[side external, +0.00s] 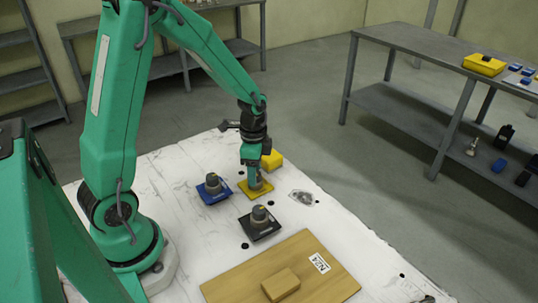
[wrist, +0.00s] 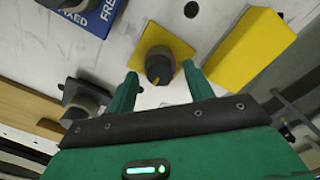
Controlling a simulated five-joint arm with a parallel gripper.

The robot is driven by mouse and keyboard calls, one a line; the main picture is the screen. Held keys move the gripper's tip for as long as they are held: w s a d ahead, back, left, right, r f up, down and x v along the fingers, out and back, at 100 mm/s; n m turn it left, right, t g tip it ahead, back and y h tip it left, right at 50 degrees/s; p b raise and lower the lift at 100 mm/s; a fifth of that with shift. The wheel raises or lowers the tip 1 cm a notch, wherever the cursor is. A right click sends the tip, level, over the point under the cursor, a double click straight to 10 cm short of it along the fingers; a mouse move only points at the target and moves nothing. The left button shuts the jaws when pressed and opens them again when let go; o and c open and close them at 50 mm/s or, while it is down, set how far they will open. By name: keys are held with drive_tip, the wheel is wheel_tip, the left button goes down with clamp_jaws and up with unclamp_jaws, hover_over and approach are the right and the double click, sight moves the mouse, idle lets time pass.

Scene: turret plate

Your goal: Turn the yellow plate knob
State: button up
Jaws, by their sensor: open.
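The yellow plate (side external: 254,189) lies on the white table with a dark grey knob on it. In the wrist view the yellow plate (wrist: 182,47) shows behind its dark knob (wrist: 159,66), which has a yellow pointer mark. My gripper (side external: 256,180) is directly over this plate in the side view. In the wrist view my gripper's green fingers (wrist: 163,85) are apart, with the knob between and just beyond their tips. I cannot tell whether a finger touches the knob. In the side view the fingers partly hide the knob.
A blue plate with a knob (side external: 212,188) stands close on the left, and a black plate with a knob (side external: 260,222) in front. A yellow block (side external: 271,161) stands just behind the yellow plate. A wooden board (side external: 333,281) carries a small block (side external: 281,284).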

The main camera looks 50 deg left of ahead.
drive_tip(key=shift+f, duration=0.15)
drive_tip(key=c, duration=1)
drive_tip(key=shift+n, duration=2.1)
drive_tip(key=n, duration=0.4)
drive_tip(key=shift+n, duration=0.4)
drive_tip(key=n, duration=0.4)
drive_tip(key=shift+n, duration=2.5)
